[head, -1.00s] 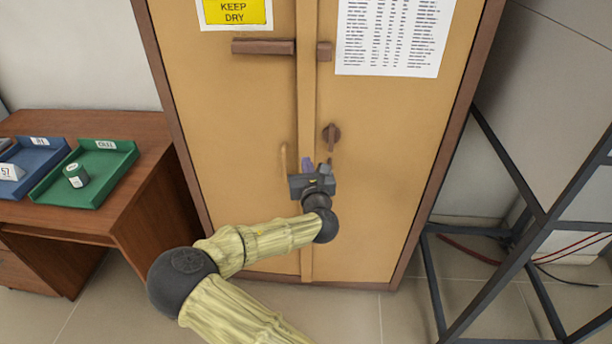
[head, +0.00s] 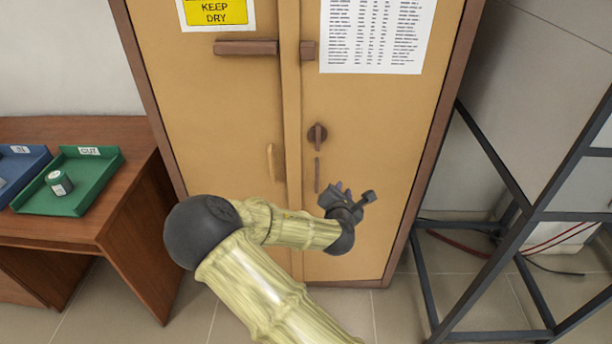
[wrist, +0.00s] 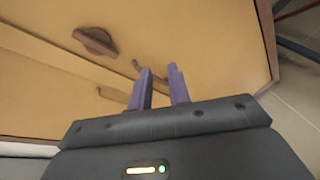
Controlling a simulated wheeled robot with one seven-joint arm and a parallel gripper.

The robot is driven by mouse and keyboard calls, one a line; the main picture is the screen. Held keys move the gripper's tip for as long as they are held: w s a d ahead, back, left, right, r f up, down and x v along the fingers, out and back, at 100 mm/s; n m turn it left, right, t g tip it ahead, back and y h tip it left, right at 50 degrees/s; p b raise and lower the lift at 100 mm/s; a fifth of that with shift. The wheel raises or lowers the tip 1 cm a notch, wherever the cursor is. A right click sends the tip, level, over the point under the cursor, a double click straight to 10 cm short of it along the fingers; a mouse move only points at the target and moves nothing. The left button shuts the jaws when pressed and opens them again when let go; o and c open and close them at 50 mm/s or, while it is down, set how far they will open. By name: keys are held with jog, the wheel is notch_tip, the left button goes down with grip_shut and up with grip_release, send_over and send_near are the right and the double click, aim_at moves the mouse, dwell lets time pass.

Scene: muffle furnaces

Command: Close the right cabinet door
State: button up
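The tan cabinet has a right door (head: 375,120) with a paper list, a round brown knob (head: 317,135) and a slim vertical handle (head: 317,175). The door looks flush or nearly flush with the left door (head: 220,110); a small gap cannot be ruled out. My gripper (head: 355,192) is in front of the right door's lower part, right of and a little below the handle. In the wrist view, its two purple fingers (wrist: 160,80) stand apart with nothing between them, pointing towards the door. Whether they touch the door cannot be told.
A brown desk (head: 130,200) with a green tray (head: 90,170) and a blue tray (head: 20,170) stands at the left. A dark metal frame (head: 500,250) stands close to the cabinet's right side. Tiled floor shows in front.

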jog(key=s+d+f+m+g, duration=0.6)
jog(key=s+m, duration=0.4)
jog(key=m, duration=0.5)
jog(key=s+r+m+g+y, duration=0.1)
jog(key=s+r+m+g, duration=0.2)
jog(key=s+m, duration=0.3)
jog(key=s+r+m+g+y, duration=0.1)
jog(key=s+r+m+g, duration=0.1)
jog(key=s+r+m, duration=0.4)
jog(key=s, duration=0.3)
jog(key=shift+s+r+g+y, duration=0.25)
jog(key=shift+r+g+y, duration=0.05)
jog(key=shift+g, duration=0.1)
jog(key=shift+a, duration=0.15)
